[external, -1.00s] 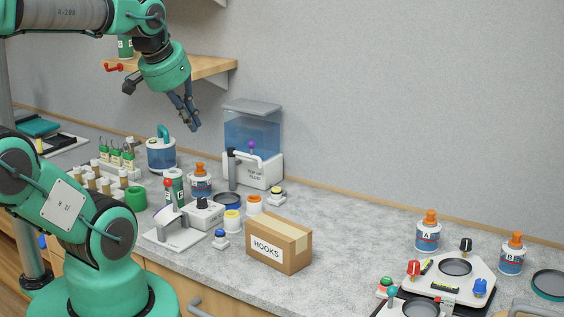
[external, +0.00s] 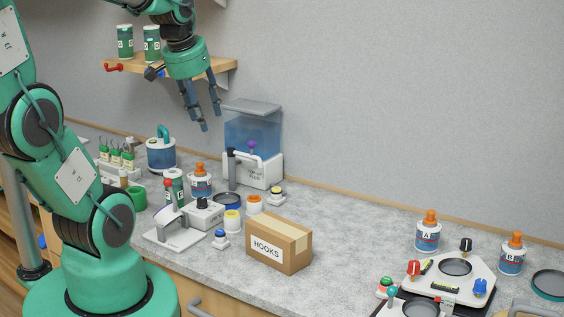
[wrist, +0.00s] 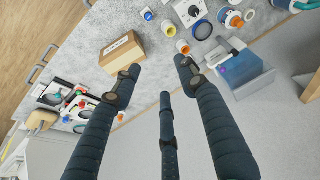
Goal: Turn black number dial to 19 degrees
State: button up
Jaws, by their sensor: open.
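A small light-grey box (external: 204,213) with a black knob (external: 202,202) on top stands on the counter, beside a white stand with a red-tipped lever. In the wrist view a black knob on a pale box (wrist: 193,10) shows at the top edge. Its numbers are too small to read. Another black knob (external: 466,243) sits on a white plate at the right; I cannot tell for sure which is the number dial.
A cardboard box marked HOOKS (external: 279,246) stands right of the grey box. White-and-yellow jars (external: 233,221), a glue bottle (external: 200,184) and a water tank (external: 252,135) crowd around it. A wall shelf (external: 205,72) is behind my wrist. The counter's middle right is clear.

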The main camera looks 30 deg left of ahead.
jog(key=w+a+f+n+g+p, duration=0.1)
jog(key=w+a+f+g+p, duration=0.15)
jog(key=w+a+f, duration=0.55)
jog(key=n+g+p, duration=0.2)
jog(key=p, duration=0.2)
send_over(201, 199)
notch_tip(201, 199, down, 10)
jog(key=shift+a+r+t+h, duration=0.1)
jog(key=shift+a+t+h, duration=0.1)
jog(key=shift+t+h, duration=0.1)
jog(key=shift+s, duration=0.1)
jog(key=f, duration=1.3)
jog(key=shift+d+f+b, duration=0.25)
jog(key=shift+f+b, duration=0.05)
jog(key=shift+f, duration=0.05)
jog(key=shift+c, duration=0.5)
grip_shut()
